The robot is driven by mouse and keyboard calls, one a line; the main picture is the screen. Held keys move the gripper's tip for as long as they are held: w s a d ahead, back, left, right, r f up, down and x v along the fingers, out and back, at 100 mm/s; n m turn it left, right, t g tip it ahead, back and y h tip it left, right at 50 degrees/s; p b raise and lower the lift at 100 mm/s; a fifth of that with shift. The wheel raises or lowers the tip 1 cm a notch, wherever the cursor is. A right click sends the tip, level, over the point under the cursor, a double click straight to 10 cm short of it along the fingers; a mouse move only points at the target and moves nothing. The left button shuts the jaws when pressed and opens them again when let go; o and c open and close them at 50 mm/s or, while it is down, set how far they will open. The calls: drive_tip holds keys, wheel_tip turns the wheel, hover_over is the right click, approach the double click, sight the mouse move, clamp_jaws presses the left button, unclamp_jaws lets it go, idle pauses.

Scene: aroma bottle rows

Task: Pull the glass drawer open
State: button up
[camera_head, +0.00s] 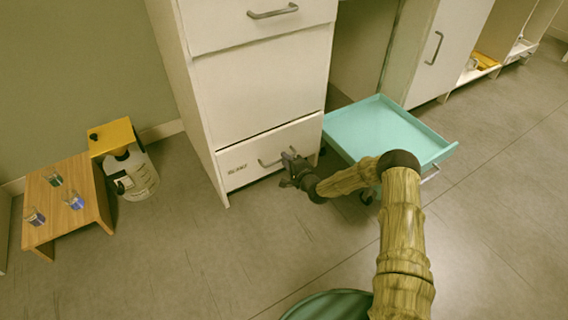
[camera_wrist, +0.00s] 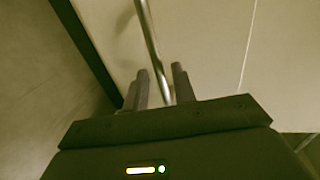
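The labelled bottom drawer (camera_head: 240,157) of the white cabinet looks closed, its front about flush with the cabinet. Its dark lettering is too small to read surely. Its metal handle (camera_head: 268,163) runs across the front, with the right end hidden by my gripper. My gripper (camera_head: 288,166) is at the right part of this handle. In the wrist view, my gripper (camera_wrist: 162,88) has its two fingers apart, with the handle bar (camera_wrist: 150,40) passing between them. A gap shows between the fingers and the bar, so it looks open around the handle.
A teal open tray-like drawer (camera_head: 385,128) stands right of the cabinet, close to my arm. At left are a low wooden stand (camera_head: 45,222) with small glass bottles and a white jug (camera_head: 136,178) beneath a yellow top (camera_head: 112,136). The floor before the drawer is clear.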

drive_tip(key=shift+b+x, duration=0.3)
drive_tip(key=shift+x, duration=0.8)
drive_tip(key=shift+c, duration=0.4)
clamp_jaws()
drive_tip(key=shift+s+d, duration=0.15)
